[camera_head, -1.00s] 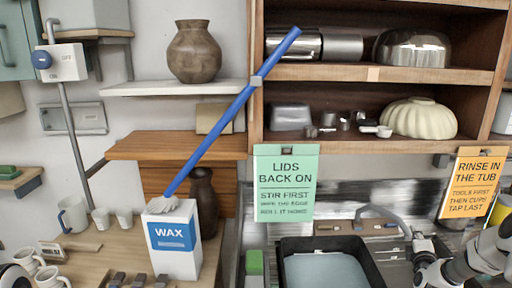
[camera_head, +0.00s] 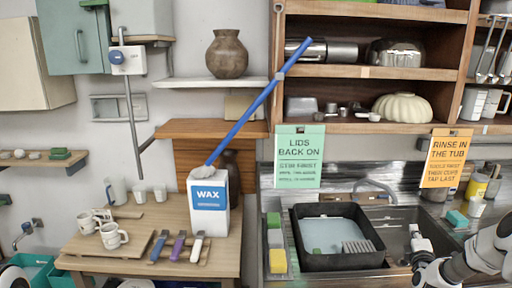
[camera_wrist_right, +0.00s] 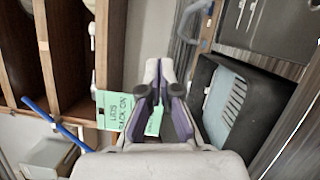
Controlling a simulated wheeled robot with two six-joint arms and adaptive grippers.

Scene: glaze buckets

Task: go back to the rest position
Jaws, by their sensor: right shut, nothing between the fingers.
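My right gripper (camera_head: 415,236) is at the lower right of the head view, just right of the black tub (camera_head: 300,258) and in front of the sink. In the right wrist view the right gripper (camera_wrist_right: 158,70) has its fingers together with nothing between them. The black tub (camera_wrist_right: 265,92) with pale blue water shows at the right of that view, apart from the fingers. The green "LIDS BACK ON" sign (camera_wrist_right: 113,112) shows behind the fingers.
A wooden table (camera_head: 140,225) at left holds mugs, several tools and the WAX box (camera_head: 208,205), from which a long blue stick (camera_head: 258,103) leans up to the right. The shelf unit (camera_head: 360,128) stands behind.

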